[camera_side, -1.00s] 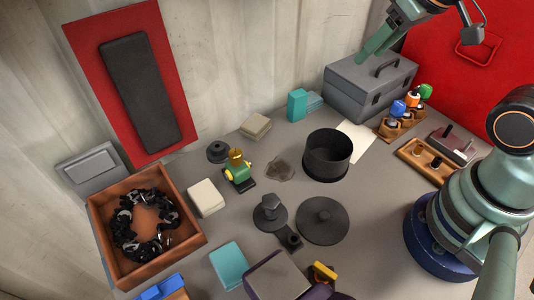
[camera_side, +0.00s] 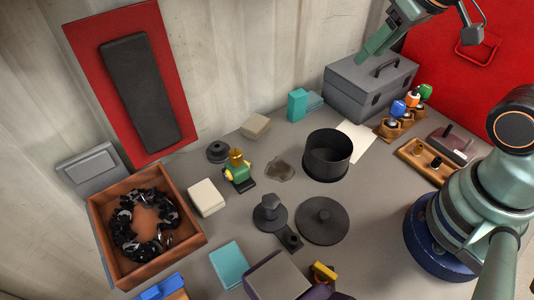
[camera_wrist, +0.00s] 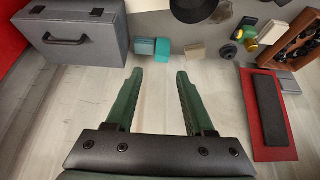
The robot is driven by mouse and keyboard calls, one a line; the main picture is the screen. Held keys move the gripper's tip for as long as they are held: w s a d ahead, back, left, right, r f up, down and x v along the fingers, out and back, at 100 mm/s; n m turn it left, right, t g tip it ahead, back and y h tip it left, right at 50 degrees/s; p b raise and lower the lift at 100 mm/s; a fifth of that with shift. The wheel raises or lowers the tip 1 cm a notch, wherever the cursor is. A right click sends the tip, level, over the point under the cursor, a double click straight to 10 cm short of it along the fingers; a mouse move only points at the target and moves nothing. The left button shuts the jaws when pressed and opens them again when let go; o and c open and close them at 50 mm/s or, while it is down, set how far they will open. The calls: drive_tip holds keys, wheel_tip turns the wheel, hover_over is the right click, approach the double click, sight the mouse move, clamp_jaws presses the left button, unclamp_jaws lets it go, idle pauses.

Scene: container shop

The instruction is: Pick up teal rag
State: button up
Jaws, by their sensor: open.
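A low, folded, muted-teal piece (camera_side: 315,101) that looks like the rag lies between the grey toolbox and an upright teal block (camera_side: 297,105). In the wrist view the folded piece (camera_wrist: 145,46) shows beside the brighter block (camera_wrist: 164,50). Another flat teal piece (camera_side: 228,265) lies at the front of the table; I cannot tell whether it is cloth. My gripper (camera_wrist: 159,72) is open and empty, its green fingers apart. In the side view it hangs above the toolbox, at the top right, clear of the teal things.
The grey toolbox (camera_side: 372,84) stands close beside the folded piece. A beige block (camera_side: 256,126) is to its left, and a black pot (camera_side: 327,155) stands in front. Several bottles in a wooden rack (camera_side: 404,110) are at right. A wooden tray (camera_side: 185,236) is at left.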

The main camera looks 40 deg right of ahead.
idle(0.3)
drive_tip(key=o, duration=0.7)
drive_tip(key=shift+o, duration=0.2)
drive_tip(key=g, duration=0.6)
hover_over(225, 254)
wheel_tip(225, 254, down, 12)
drive_tip(key=f, duration=0.1)
drive_tip(key=shift+m, duration=0.4)
wheel_tip(225, 254, down, 11)
drive_tip(key=shift+f, duration=0.1)
